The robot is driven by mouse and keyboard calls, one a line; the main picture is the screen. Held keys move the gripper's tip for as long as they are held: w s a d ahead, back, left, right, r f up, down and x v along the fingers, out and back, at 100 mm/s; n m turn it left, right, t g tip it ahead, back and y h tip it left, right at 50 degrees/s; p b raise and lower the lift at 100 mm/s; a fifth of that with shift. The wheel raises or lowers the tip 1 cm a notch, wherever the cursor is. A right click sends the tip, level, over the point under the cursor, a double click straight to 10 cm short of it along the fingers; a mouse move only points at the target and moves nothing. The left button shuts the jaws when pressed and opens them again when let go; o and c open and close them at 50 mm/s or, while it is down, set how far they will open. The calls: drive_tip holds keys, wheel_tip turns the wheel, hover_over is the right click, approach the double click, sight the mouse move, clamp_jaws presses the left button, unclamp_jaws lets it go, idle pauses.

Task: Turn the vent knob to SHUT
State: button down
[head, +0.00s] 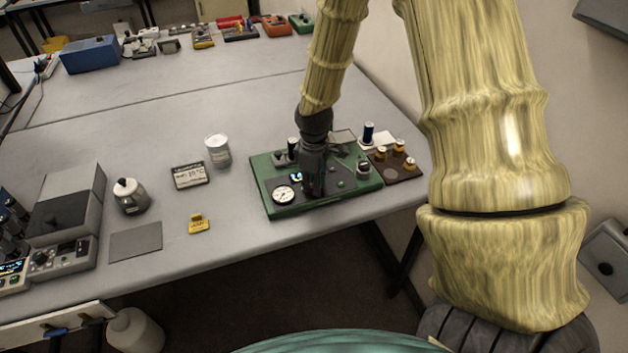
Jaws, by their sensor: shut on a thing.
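A green panel (348,199) lies on the grey table, with a round white gauge (284,195) at its front left and a small lit display (296,177) near its middle. My gripper (313,188) points straight down onto the middle of the panel, just right of the gauge. Its dark fingers are closed on a knob there, which they hide almost fully. I take this to be the vent knob; its pointer and any SHUT mark cannot be read. Another dark knob (363,167) stands at the panel's right end, apart from the gripper.
The table's front edge is close.

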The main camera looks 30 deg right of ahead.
drive_tip(key=shift+r+n, duration=0.1)
drive_tip(key=shift+n, duration=0.5)
drive_tip(key=c, duration=1.2)
unclamp_jaws()
wheel_tip(320, 180, up, 12)
